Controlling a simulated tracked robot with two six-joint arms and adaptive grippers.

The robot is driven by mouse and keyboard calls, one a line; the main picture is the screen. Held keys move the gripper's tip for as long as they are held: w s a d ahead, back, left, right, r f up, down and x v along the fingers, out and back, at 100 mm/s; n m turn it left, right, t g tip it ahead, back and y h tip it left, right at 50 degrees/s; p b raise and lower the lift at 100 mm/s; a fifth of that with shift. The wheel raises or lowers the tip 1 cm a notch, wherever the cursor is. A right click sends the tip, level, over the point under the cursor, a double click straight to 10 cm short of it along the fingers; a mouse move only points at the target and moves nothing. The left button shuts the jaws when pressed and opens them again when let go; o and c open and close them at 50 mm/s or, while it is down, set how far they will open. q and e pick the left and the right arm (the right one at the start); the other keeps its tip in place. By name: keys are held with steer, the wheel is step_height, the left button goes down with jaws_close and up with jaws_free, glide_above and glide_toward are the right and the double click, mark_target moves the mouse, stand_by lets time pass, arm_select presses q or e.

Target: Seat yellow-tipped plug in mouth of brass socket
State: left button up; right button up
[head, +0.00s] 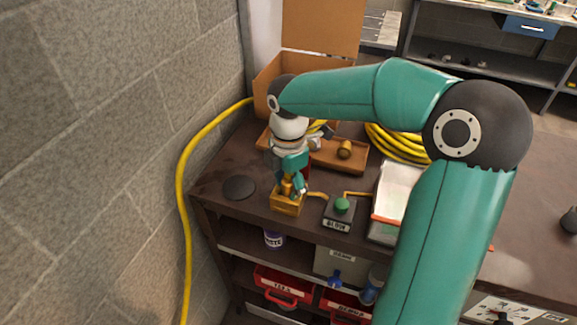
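The brass socket (287,205) is a gold-coloured block near the front edge of the dark bench, in the head view. My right gripper (293,186) points down directly above it. Its teal fingers look shut on a small golden piece (286,187), which appears to be the yellow-tipped plug, upright over the socket. The fingers hide part of the plug, and I cannot tell whether its tip touches or enters the socket mouth. My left gripper is not in view.
A green-button box (339,213) stands just right of the socket, joined by a yellow lead. A wooden tray (325,157) with a brass cylinder (345,150) lies behind. A black disc (239,187) is left. A yellow hose (182,190) runs along the block wall.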

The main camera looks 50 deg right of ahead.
step_height(320, 180, up, 13)
steer(key=shift+p, duration=0.55)
